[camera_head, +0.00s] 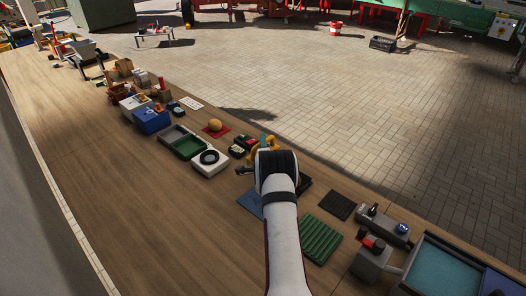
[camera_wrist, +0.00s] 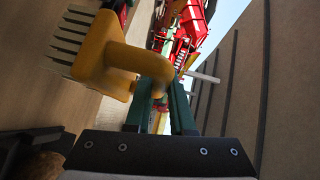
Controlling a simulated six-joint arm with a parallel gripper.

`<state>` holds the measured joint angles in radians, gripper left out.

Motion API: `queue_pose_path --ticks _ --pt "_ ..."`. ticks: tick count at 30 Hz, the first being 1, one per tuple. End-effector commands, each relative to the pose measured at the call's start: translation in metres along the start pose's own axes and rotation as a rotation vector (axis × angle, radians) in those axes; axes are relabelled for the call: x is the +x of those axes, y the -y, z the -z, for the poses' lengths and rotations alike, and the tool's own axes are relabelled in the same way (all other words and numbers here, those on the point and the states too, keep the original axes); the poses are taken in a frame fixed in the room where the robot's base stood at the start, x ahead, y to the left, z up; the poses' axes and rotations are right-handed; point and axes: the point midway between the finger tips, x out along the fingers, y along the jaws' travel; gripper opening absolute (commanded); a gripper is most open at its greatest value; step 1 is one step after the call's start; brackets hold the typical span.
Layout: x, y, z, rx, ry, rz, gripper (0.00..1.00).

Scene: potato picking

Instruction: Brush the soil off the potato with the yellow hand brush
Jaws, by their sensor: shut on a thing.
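My gripper (camera_wrist: 160,98) is shut on the handle of the yellow hand brush (camera_wrist: 103,52) in the wrist view. The brush's pale bristles (camera_wrist: 72,30) point to the left, away from the fingers. In the head view bits of the yellow brush (camera_head: 255,154) show beside my wrist, which hides most of it and the gripper's tips. A brown rounded thing (camera_wrist: 38,166), perhaps the potato, shows partly at the lower left of the wrist view, apart from the bristles. I cannot tell how much soil is on it.
A blue mat (camera_head: 249,201) and a green ribbed mat (camera_head: 321,237) lie near my arm. A white block with a black ring (camera_head: 209,161), a green tray (camera_head: 187,148) and a round yellow-orange thing on a red mat (camera_head: 214,129) stand left. The bench's (camera_head: 130,210) near left part is clear.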

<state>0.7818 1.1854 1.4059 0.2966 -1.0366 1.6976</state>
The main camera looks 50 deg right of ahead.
Motion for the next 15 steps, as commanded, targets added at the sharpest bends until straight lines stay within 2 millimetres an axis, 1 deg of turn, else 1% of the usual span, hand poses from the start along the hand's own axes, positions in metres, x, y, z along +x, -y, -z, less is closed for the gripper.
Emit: queue_pose_path --ticks 1,9,12,15 --pt "-0.006 0.002 0.014 0.001 -0.007 -0.004 0.00" --pt "-0.044 0.028 0.073 0.001 -0.007 -0.003 0.00" --pt "-0.055 0.035 0.091 0.001 -0.006 -0.003 0.00" --pt "-0.061 0.041 0.101 0.001 -0.012 -0.004 0.00"
